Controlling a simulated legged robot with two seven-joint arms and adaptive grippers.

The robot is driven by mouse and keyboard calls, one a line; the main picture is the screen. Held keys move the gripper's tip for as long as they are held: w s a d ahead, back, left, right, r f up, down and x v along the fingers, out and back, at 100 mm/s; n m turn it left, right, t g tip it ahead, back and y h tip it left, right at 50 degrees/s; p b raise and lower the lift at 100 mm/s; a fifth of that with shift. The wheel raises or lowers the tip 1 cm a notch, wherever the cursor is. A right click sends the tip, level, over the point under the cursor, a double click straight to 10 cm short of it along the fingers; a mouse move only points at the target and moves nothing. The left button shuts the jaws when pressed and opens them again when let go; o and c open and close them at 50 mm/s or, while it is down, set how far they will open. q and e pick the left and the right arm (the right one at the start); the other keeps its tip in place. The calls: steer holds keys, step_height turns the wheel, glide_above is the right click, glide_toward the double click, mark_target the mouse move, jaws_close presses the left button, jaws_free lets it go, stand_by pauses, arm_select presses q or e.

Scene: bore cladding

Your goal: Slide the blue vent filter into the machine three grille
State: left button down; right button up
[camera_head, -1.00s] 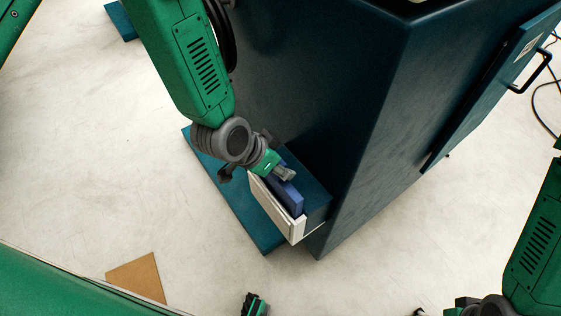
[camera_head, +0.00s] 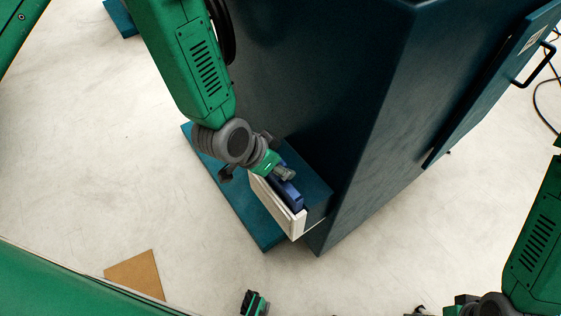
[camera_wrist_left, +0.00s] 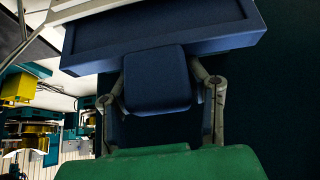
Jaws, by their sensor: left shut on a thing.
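The blue vent filter (camera_head: 291,195) sits in the open-topped grille housing (camera_head: 297,224), low on the dark teal machine (camera_head: 375,130), behind the housing's pale front. Its upper part still shows above the rim. My left gripper (camera_head: 283,174) is shut on the filter's tab from above. In the left wrist view the tab (camera_wrist_left: 157,82) lies between my fingers, and the filter's wide framed body (camera_wrist_left: 160,30) extends beyond it. How deep the filter sits is hidden.
A teal plate (camera_head: 225,195) lies on the floor beside the housing. A machine door with a black handle (camera_head: 535,66) hangs at the upper right, with cables beyond it. A brown square (camera_head: 137,274) lies at the lower left. Pale floor is clear around the front.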

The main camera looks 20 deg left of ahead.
arm_select(q)
steer(key=shift+f+b, duration=1.1)
steer(key=shift+f, duration=0.6)
steer(key=c, duration=0.8)
jaws_free()
steer(key=shift+s+a+r, duration=0.1)
steer(key=shift+r, duration=0.2)
steer(key=v, duration=1.1)
steer(key=shift+s+a+r, duration=0.1)
steer(key=shift+a, duration=0.05)
